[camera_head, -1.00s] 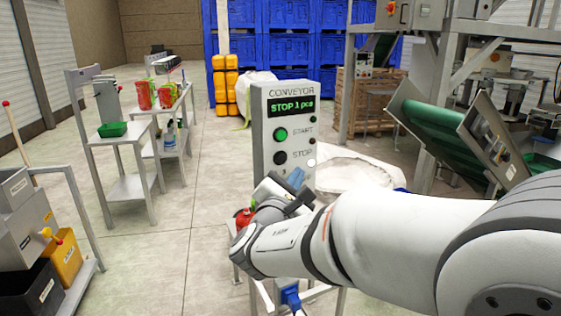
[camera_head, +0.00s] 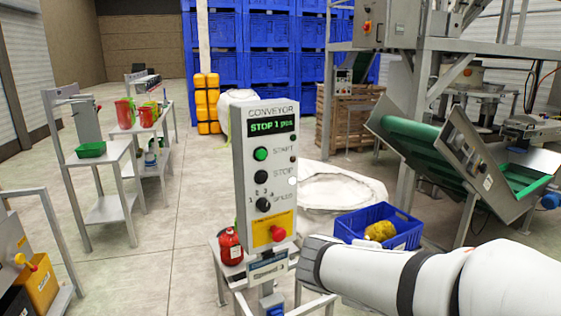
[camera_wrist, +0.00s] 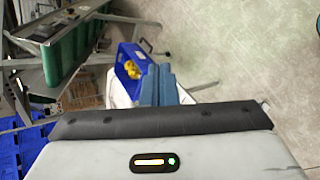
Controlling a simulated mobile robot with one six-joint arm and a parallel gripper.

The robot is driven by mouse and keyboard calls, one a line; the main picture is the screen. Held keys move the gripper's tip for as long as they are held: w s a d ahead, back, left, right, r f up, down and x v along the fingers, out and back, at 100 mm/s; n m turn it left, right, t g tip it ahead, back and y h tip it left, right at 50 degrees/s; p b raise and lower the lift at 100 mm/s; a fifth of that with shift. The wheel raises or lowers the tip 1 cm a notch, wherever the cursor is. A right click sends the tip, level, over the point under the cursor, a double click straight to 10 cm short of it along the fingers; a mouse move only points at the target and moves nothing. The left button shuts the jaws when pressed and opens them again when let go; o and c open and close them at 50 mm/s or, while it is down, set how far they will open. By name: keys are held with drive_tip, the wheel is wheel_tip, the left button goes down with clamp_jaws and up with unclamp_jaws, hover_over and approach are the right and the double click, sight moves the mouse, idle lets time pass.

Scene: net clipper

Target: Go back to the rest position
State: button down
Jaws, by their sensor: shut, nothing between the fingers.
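My gripper shows in the wrist view as two blue fingers (camera_wrist: 160,78) pressed together with nothing between them. In the head view only my white arm shows at the lower right, and the gripper itself is out of sight. The grey conveyor control panel (camera_head: 242,190) stands upright just left of my arm and apart from it. Its display reads "STOP 1 pcs". The green START button, the black STOP button, a speed knob and a red button on yellow are all uncovered.
A red bottle (camera_head: 231,247) stands beside the panel's base. A blue crate (camera_head: 345,232) with a yellow item (camera_head: 380,231) is behind my arm. A green conveyor (camera_head: 420,142) stands at right and a shelf cart (camera_head: 100,211) at left. Floor (camera_head: 185,220) between is clear.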

drive_tip(key=s+a+f+m+g+y, duration=0.1)
drive_tip(key=s+a+f+m+y, duration=0.1)
drive_tip(key=s+f+m+y, duration=0.1)
drive_tip(key=s+a+f+m+g+y, duration=0.2)
drive_tip(key=s+m+y, duration=0.3)
drive_tip(key=s+m, duration=0.3)
drive_tip(key=shift+s+a+f+y, duration=0.15)
drive_tip(key=shift+a+f+y, duration=0.1)
drive_tip(key=shift+f+y, duration=0.2)
